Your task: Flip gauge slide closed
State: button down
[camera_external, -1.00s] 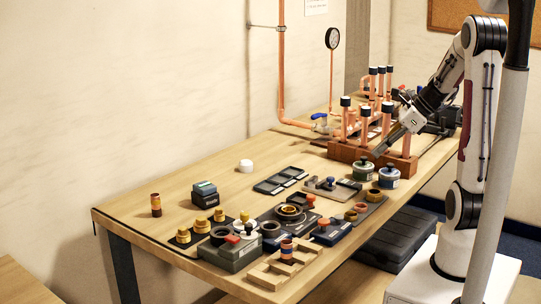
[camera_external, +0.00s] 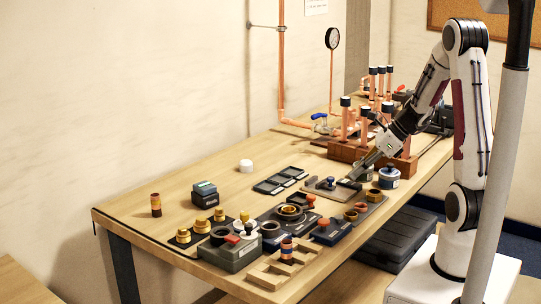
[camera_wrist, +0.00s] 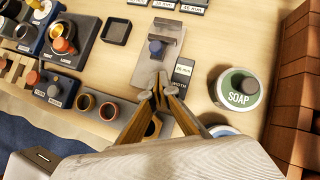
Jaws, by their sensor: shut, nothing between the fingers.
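The gauge slide is a pale flat plate (camera_wrist: 163,60) with a blue knob (camera_wrist: 155,47) and a dark bar across its far part in the wrist view. It lies on the bench, and its blue knob (camera_external: 330,181) also shows in the external view. A dark tag with a white label (camera_wrist: 182,72) sits at its right side. My gripper (camera_wrist: 165,86) is shut and empty at the near end of the plate, short of the knob. In the external view, my gripper (camera_external: 354,176) points down-left, just right of the plate. I cannot tell whether the fingertips touch it.
A green-labelled soap tin (camera_wrist: 238,88) stands close right of my gripper. A wooden block (camera_wrist: 291,105) with copper pipes is further right. Several small cups (camera_wrist: 108,111) and a dark square tray (camera_wrist: 116,31) lie left. Bare bench shows between tray and plate.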

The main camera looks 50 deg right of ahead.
aim_at(336, 186)
jog(key=shift+w+a+f, duration=0.1)
jog(key=shift+w+a, duration=0.2)
jog(key=shift+w, duration=0.3)
jog(key=shift+w+a+f, duration=0.15)
jog(key=shift+w+a, duration=0.15)
jog(key=shift+w, duration=0.25)
jog(key=shift+w+a+f, duration=0.1)
jog(key=shift+w+a, duration=0.2)
jog(key=shift+w, duration=0.3)
jog(key=shift+w+a, duration=0.2)
jog(key=shift+w, duration=0.85)
jog(key=shift+s+d+r, duration=0.1)
jog(key=shift+s+d, duration=0.25)
jog(key=shift+s, duration=0.3)
jog(key=shift+s+d+r, duration=0.15)
jog(key=shift+s+d, duration=0.2)
jog(key=shift+s, duration=0.35)
jog(key=shift+s+d+r, duration=0.1)
jog(key=shift+s+d, duration=0.25)
jog(key=shift+s, duration=0.3)
jog(key=v, duration=1)
jog(key=shift+w, duration=0.1)
